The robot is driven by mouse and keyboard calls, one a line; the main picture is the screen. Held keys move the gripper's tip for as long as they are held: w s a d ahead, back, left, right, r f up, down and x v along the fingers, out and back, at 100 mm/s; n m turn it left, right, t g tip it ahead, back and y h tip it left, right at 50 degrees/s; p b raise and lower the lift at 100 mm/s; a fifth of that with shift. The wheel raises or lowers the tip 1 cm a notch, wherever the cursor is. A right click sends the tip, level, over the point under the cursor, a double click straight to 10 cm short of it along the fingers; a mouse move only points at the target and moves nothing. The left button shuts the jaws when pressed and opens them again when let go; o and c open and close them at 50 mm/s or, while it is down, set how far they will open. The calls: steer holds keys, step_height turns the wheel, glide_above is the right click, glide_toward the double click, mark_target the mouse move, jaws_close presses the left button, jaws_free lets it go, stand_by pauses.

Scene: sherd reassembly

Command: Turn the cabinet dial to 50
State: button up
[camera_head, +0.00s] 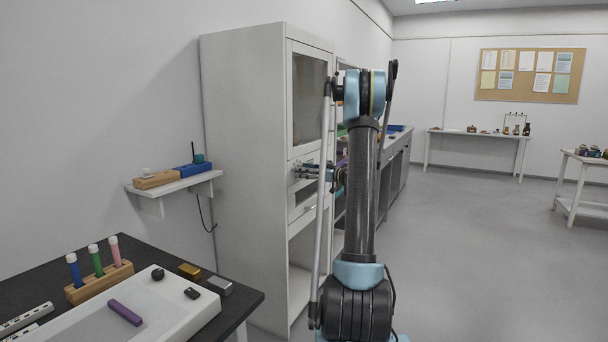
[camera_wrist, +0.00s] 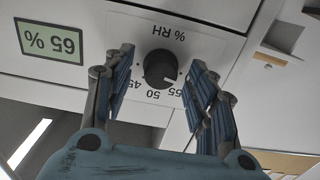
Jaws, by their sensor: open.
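The dial (camera_wrist: 160,68) is a round black knob on the white cabinet panel, and a pale mark shows at its lower right in the wrist view. Its panel lettering, "% RH" and numbers including 45 and 50, appears upside down. A greenish display (camera_wrist: 49,41) beside it appears to read 65 %. My gripper (camera_wrist: 161,66) is open, with one finger on each side of the dial; whether either finger touches it I cannot tell. In the head view, my gripper (camera_head: 318,172) is at the front of the tall grey cabinet (camera_head: 255,150), partly hidden by my arm.
The cabinet has a glazed upper door (camera_head: 309,100) and an open lower bay. A wall shelf (camera_head: 175,184) holds wooden and blue blocks. A dark table (camera_head: 250,297) with a white tray is at front left.

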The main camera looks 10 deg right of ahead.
steer(key=shift+a, duration=0.1)
steer(key=c, duration=1)
steer(key=shift+c, duration=0.4)
steer(key=shift+m, duration=0.3)
steer(key=shift+w+d+f+m, duration=0.1)
steer(key=shift+m, duration=2.45)
steer(key=shift+w+d+m, duration=0.1)
steer(key=shift+m, duration=2.4)
steer(key=shift+w+d+f+m, duration=0.1)
steer(key=shift+m, duration=2.45)
